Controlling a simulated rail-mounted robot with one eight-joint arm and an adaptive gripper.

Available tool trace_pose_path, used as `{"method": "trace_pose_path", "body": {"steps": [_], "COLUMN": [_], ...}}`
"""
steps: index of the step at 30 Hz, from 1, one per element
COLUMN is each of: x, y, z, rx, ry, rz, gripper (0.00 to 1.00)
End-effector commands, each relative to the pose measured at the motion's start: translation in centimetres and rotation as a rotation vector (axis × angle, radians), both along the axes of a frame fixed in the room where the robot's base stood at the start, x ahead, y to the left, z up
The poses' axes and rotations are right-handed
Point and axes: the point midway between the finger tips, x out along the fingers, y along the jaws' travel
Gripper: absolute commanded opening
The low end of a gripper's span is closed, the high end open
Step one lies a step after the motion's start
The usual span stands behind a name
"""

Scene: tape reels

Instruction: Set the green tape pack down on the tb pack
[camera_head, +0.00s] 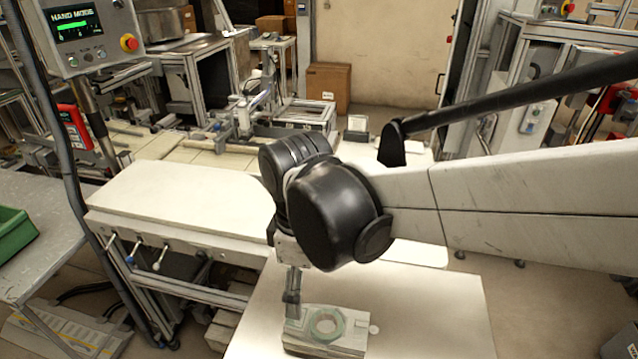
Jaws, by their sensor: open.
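The green tape pack (326,323) shows as a pale green ring near the bottom centre of the head view. It appears to lie flat on top of a pale, low, box-shaped pack (325,350), which may be the tb pack; I cannot read any label. This pack rests on the white table in front. My gripper (292,312) points down at the left side of the ring, very close to it. It is open. The fingertips are small and partly blend with the green ring, so I cannot tell whether they touch it.
The white table (430,315) is clear to the right of the pack, apart from a small pale disc (374,330) beside it. A white-topped bench (170,200) stands to the left. A green bin (14,235) is at the far left. A control panel (90,30) hangs upper left.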

Motion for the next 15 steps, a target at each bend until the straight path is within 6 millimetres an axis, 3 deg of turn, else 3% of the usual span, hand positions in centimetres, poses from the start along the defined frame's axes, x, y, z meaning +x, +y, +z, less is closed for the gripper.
{"method": "trace_pose_path", "body": {"steps": [5,15], "x": [0.4,1.0], "y": [-2.6,-12.8], "z": [1.0,3.6], "rx": [0.031,0.187], "ry": [-0.046,-0.257], "rz": [-0.128,-0.685], "gripper": [0.75,0.75]}}
